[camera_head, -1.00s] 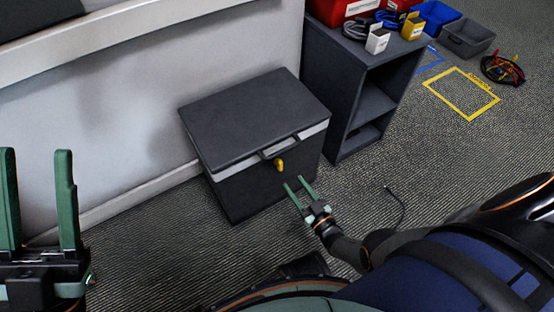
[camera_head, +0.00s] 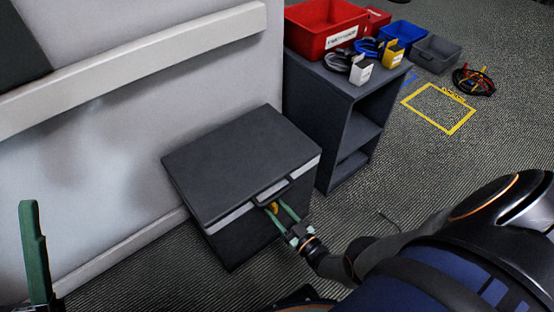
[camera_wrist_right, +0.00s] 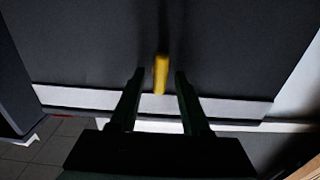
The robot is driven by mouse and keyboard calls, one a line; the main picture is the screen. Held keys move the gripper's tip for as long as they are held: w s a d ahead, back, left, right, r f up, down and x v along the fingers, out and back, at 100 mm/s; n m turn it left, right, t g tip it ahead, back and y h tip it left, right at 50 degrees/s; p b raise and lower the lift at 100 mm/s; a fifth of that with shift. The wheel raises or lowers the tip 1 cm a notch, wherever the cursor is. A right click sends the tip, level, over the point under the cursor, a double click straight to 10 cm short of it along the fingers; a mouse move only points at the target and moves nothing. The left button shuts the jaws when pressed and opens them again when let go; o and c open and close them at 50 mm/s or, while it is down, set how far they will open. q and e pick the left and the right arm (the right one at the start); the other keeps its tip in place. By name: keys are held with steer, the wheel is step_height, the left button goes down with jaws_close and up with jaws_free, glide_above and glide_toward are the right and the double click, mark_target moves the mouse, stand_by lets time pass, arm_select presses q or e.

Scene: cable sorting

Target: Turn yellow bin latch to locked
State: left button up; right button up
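The yellow latch (camera_head: 273,207) is on the front of a dark grey bin (camera_head: 225,180) with a closed lid and a pale band under it. My right gripper (camera_head: 276,206) is at the bin's front with its green fingers around the latch. In the right wrist view the latch (camera_wrist_right: 161,75) stands upright in the picture between the two fingers (camera_wrist_right: 159,73), with a gap on each side. I cannot tell whether the latch is locked. Of my left gripper, one green finger (camera_head: 36,252) shows at the left edge, with empty space beside it.
A dark shelf unit (camera_head: 350,135) stands right of the bin, with a red bin (camera_head: 325,30), cables and small boxes on top. A blue bin (camera_head: 402,35), a grey bin (camera_head: 436,54), a cable bundle (camera_head: 474,82) and a yellow floor outline (camera_head: 438,108) are beyond. A wall is behind.

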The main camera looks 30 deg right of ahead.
jaws_close()
steer(key=shift+m, duration=0.3)
stand_by(0.4)
steer(key=m, duration=0.4)
steer(key=shift+f, duration=0.1)
steer(key=m, duration=0.4)
steer(key=shift+d+b, duration=0.15)
steer(key=shift+b, duration=0.25)
steer(key=m, duration=0.4)
steer(key=shift+w+f+m+b, duration=0.1)
steer(key=shift+f+m+b, duration=0.05)
steer(key=shift+m+b, duration=0.25)
steer(key=m, duration=0.4)
steer(key=shift+b, duration=0.3)
steer(key=shift+m, duration=0.3)
